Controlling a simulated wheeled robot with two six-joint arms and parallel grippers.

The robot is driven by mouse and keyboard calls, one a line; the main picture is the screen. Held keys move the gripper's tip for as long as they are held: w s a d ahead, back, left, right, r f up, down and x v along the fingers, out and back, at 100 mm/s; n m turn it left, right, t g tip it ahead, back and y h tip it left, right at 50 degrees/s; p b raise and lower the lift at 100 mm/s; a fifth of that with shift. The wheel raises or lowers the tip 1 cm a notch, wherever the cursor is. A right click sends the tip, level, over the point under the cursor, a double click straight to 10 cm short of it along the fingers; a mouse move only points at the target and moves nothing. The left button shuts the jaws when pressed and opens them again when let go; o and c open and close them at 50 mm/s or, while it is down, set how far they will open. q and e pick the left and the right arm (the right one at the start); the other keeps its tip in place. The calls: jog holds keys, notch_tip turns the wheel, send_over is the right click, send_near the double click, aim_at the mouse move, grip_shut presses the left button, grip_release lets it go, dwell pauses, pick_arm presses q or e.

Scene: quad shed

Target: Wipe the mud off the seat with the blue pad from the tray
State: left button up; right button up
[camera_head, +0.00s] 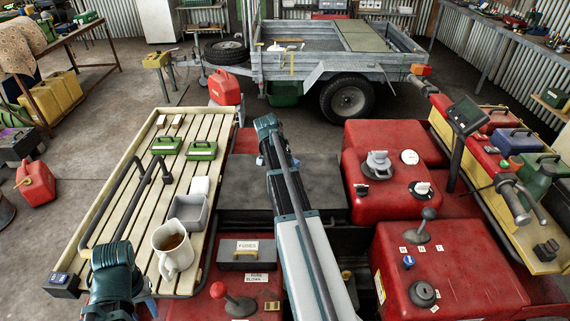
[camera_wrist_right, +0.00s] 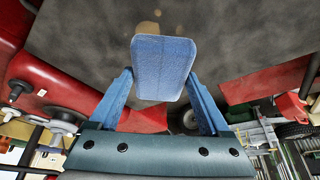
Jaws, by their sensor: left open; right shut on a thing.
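The blue pad (camera_wrist_right: 163,68) is between the two blue fingers of my right gripper (camera_wrist_right: 162,85), which is shut on it. The dark grey seat (camera_wrist_right: 85,40) fills the background behind the pad, with faint brown mud spots (camera_wrist_right: 150,27) near the top. Whether the pad touches it I cannot tell. In the head view the seat (camera_head: 320,182) is partly covered by my right arm; the right gripper and pad are hidden there. The grey tray (camera_head: 188,226) sits on the slatted rack. My left gripper (camera_head: 112,282) is open at the rack's near end, its fingers barely visible.
A white mug (camera_head: 173,250) with brown liquid stands beside the tray on the rack (camera_head: 120,210). A white block (camera_head: 200,187) and two green cases (camera_head: 202,150) also lie there. Red bodywork (camera_head: 440,270) with knobs and levers flanks the seat on the right. A trailer (camera_head: 310,65) stands behind.

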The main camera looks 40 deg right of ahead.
jog(key=shift+r, duration=0.35)
notch_tip(320, 180, up, 3)
jog(key=p, duration=0.3)
jog(key=shift+f, duration=0.1)
dwell(0.8)
